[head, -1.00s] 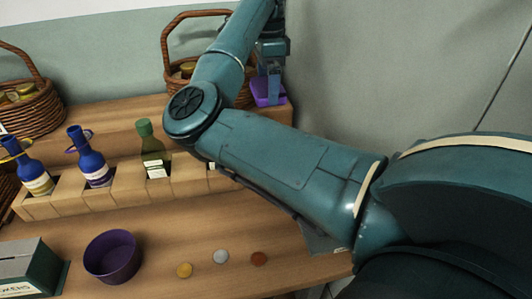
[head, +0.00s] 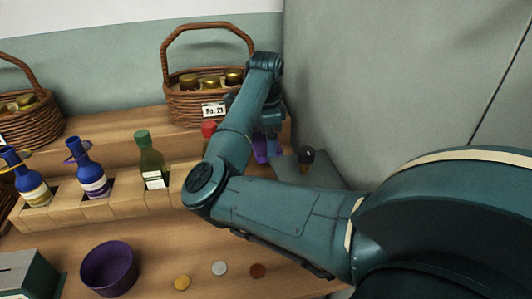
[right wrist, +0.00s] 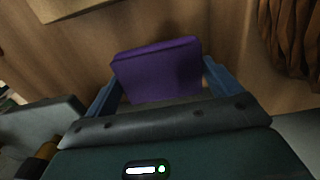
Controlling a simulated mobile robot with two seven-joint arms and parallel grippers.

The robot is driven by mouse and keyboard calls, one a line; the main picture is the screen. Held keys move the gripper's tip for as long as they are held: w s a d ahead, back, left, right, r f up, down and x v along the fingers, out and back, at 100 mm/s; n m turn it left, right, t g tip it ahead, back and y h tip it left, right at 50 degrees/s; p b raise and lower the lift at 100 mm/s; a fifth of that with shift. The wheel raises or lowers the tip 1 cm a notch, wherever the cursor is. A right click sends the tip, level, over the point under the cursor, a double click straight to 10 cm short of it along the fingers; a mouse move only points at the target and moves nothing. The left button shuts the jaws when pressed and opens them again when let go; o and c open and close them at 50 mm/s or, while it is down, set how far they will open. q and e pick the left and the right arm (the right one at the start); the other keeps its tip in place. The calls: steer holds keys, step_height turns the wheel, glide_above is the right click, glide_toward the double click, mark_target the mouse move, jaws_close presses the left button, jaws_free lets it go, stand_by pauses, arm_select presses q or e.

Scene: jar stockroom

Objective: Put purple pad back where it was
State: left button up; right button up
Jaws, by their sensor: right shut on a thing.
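The purple pad (head: 260,149) is in my right gripper (head: 267,142), near the right end of the wooden shelf in the head view. It appears tilted there, and my arm and gripper hide part of it. In the right wrist view the purple pad (right wrist: 157,68) lies between the two blue fingers of my right gripper (right wrist: 160,85), which is shut on it. Wood shows behind the pad; I cannot tell whether the pad touches it. My left gripper is not in view.
A wicker basket of jars (head: 212,105) stands behind my arm, another (head: 28,120) at left. Bottles (head: 150,160) stand in a wooden rack. A purple bowl (head: 109,268) and several discs (head: 219,268) are in front. A grey slab (head: 325,172) lies right of the pad.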

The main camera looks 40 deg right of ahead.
mark_target(266, 166)
steer(key=shift+f, duration=2.25)
steer(key=shift+f, duration=0.3)
steer(key=o, duration=0.7)
steer(key=shift+r, duration=0.1)
step_height(266, 166, up, 13)
steer(key=shift+w+d+r+b, duration=0.1)
steer(key=shift+b, duration=0.4)
